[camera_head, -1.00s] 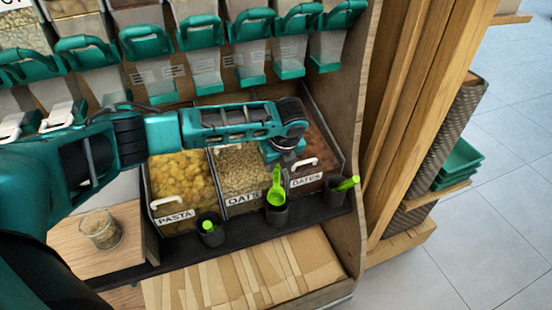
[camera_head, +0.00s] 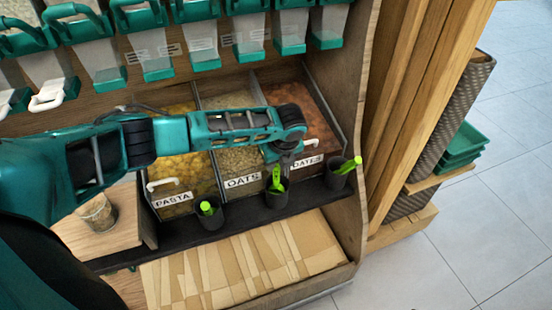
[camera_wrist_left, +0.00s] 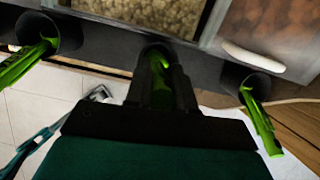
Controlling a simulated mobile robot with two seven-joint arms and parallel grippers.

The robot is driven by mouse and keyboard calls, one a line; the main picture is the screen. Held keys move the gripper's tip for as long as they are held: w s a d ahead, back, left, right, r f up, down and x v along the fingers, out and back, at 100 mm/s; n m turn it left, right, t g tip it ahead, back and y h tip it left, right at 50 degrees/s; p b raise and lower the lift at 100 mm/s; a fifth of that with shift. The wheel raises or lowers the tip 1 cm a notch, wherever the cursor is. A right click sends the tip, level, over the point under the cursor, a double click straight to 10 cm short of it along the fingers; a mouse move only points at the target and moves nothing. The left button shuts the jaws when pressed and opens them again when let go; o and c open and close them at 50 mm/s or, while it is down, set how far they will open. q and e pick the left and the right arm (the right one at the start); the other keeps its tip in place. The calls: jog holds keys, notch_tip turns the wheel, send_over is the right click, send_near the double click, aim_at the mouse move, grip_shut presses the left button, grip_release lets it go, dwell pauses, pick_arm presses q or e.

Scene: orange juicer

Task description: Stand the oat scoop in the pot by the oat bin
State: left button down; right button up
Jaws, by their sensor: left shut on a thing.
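The oat scoop (camera_head: 276,179) is bright green and stands upright, its lower end inside the dark pot (camera_head: 278,199) in front of the bin labelled OATS (camera_head: 243,181). My left gripper (camera_head: 280,164) is above that pot, shut on the upper part of the scoop. The left wrist view shows the gripper fingers (camera_wrist_left: 160,85) around the green scoop (camera_wrist_left: 160,96), with the pot (camera_wrist_left: 152,50) partly hidden behind them. I cannot tell whether the scoop touches the pot's bottom. My right gripper is not in view.
Pots with green scoops stand on either side, by PASTA (camera_head: 209,213) and DATES (camera_head: 342,174). A glass jar (camera_head: 97,212) is on the wooden counter at left. Teal-handled dispensers (camera_head: 200,50) hang above. A wooden side panel (camera_head: 350,110) bounds the right.

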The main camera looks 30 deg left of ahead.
pick_arm(q)
jog(key=shift+f, duration=0.15)
jog(key=c, duration=0.9)
grip_release()
jog(key=shift+o, duration=0.4)
jog(key=o, duration=0.7)
jog(key=shift+o, duration=0.2)
